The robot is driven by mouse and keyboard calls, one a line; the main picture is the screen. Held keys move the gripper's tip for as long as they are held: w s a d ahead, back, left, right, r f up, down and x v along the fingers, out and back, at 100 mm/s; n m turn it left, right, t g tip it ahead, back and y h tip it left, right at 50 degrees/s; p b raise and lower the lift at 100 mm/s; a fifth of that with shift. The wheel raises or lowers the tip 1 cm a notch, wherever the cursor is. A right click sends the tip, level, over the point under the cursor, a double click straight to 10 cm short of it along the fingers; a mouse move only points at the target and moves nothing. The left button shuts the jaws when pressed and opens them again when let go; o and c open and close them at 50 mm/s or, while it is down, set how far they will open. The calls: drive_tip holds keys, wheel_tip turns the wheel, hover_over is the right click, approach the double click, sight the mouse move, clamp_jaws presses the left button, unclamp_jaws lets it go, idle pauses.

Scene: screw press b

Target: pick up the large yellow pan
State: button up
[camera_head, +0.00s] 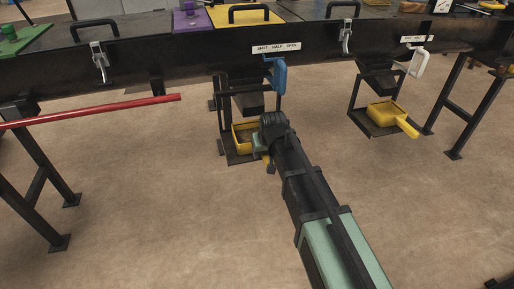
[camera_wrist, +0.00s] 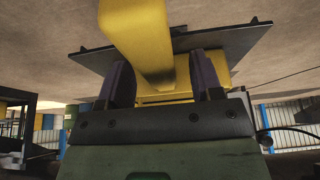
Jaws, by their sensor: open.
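A yellow pan (camera_head: 241,134) sits on a dark tray under the middle chute, partly hidden by my arm; I take it as the large one. A second yellow pan (camera_head: 382,113) sits under the right chute with its handle toward the front right. My gripper (camera_wrist: 163,78) is open in the wrist view, with its two dark fingers on either side of the yellow handle (camera_wrist: 136,30). Contact cannot be told. The pan's body (camera_wrist: 188,92) shows behind the fingers. In the head view my gripper (camera_head: 264,150) is at the pan's near right side, mostly hidden.
A black bench (camera_head: 200,55) with several chutes spans the back. A blue lever (camera_head: 279,76) hangs just above the middle pan, near my wrist. A red bar (camera_head: 90,111) juts in at left. The dark tray (camera_wrist: 245,40) lies close to the fingers.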

drive_tip(key=shift+x, duration=0.95)
drive_tip(key=shift+s+r, duration=0.15)
drive_tip(key=shift+r, duration=0.15)
clamp_jaws()
drive_tip(key=shift+r, duration=0.1)
